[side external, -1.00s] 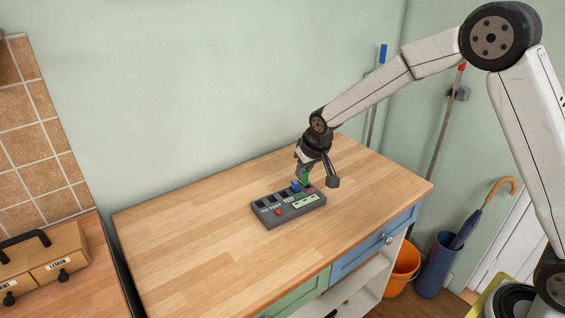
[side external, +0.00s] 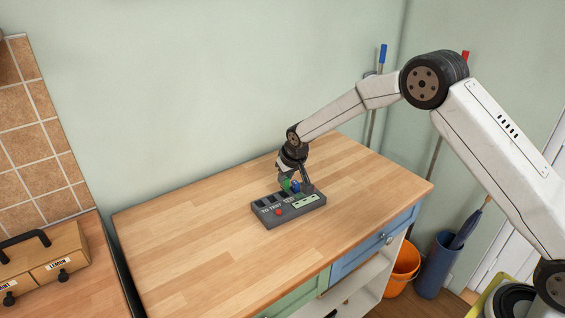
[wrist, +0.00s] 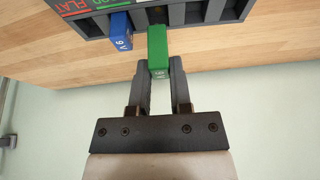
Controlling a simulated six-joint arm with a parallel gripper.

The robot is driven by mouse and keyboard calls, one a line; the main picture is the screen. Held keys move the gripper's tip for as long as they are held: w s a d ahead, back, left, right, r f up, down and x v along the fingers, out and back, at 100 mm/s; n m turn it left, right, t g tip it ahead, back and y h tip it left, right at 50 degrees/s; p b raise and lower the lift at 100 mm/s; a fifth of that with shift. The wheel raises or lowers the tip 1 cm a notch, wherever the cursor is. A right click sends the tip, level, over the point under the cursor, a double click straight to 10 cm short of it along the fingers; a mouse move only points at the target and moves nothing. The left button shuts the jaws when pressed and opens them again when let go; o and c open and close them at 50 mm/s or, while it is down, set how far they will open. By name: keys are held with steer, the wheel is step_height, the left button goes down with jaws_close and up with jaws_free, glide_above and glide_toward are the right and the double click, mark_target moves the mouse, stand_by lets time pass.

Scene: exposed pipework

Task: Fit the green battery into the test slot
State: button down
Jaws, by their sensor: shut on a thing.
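My gripper (wrist: 159,64) is shut on the green battery (wrist: 158,45), which sticks out past the fingertips. In the side view my gripper (side external: 292,180) is at the back edge of the dark grey tester (side external: 312,203), with the green battery (side external: 287,185) just left of the blue battery (side external: 296,187). In the wrist view the green battery's far end is at the tester's row of slots (wrist: 185,14), in front of one opening. I cannot tell whether it is inside. The blue battery (wrist: 121,30) sits in a neighbouring slot and is apart from my fingers.
The tester stands on a wooden worktop (side external: 200,240) that is otherwise clear. A wooden drawer box (side external: 45,262) is on a separate counter at the left. An orange bucket (side external: 402,268) and a blue umbrella stand (side external: 432,268) are on the floor at the right.

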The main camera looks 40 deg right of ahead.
mark_target(284, 185)
steer(key=shift+w+f, duration=0.3)
steer(key=shift+f, duration=1.5)
steer(key=shift+f, duration=0.1)
steer(key=c, duration=0.8)
jaws_free()
steer(key=shift+v, duration=6.1)
steer(key=shift+w, duration=0.1)
